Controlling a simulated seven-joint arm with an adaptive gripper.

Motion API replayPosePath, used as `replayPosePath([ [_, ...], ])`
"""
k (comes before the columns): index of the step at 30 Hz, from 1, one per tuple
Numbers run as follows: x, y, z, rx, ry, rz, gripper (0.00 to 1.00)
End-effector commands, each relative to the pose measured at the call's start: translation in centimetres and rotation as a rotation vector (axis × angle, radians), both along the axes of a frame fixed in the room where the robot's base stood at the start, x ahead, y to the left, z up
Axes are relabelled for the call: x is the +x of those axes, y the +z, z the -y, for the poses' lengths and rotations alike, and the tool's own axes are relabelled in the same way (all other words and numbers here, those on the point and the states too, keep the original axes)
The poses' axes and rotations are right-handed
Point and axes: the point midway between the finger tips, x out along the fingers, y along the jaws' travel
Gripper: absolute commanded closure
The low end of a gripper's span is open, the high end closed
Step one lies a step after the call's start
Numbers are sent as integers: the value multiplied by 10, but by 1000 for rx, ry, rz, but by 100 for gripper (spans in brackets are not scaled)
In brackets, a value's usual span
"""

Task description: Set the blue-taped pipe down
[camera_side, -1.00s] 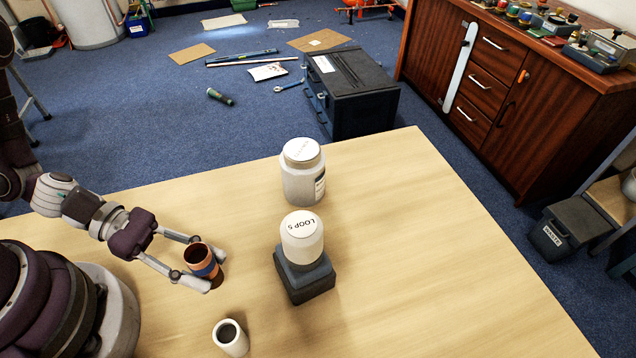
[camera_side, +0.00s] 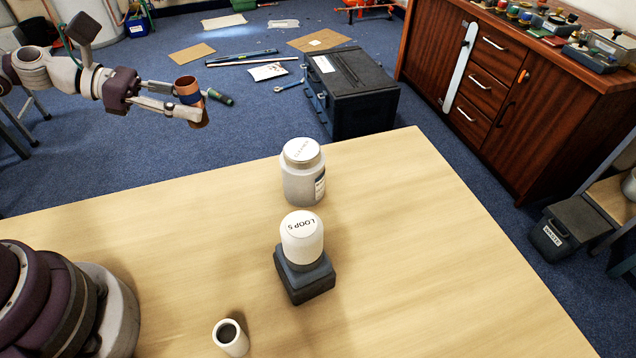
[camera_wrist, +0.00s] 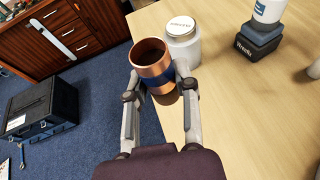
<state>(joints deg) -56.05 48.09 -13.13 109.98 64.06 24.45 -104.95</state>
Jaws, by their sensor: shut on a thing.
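The wooden table (camera_side: 420,230) is below, and nothing visible touches the pipe except the fingers.
A grey-white jar (camera_side: 303,180) stands on the table. A small white open cylinder (camera_side: 230,338) stands near the front edge. The table's right half is clear.

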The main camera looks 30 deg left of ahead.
Motion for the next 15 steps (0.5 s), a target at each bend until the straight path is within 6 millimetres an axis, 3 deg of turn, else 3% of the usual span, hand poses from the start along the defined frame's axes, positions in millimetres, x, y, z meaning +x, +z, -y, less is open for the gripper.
replayPosePath([
  [3, 31, 23, 39, 1, 24, 5, 100],
  [7, 51, 27, 96, -6, 21, -3, 100],
  [11, 54, 17, 160, -10, 0, -9, 100],
  [15, 36, 1, 232, -13, -20, -15, 100],
])
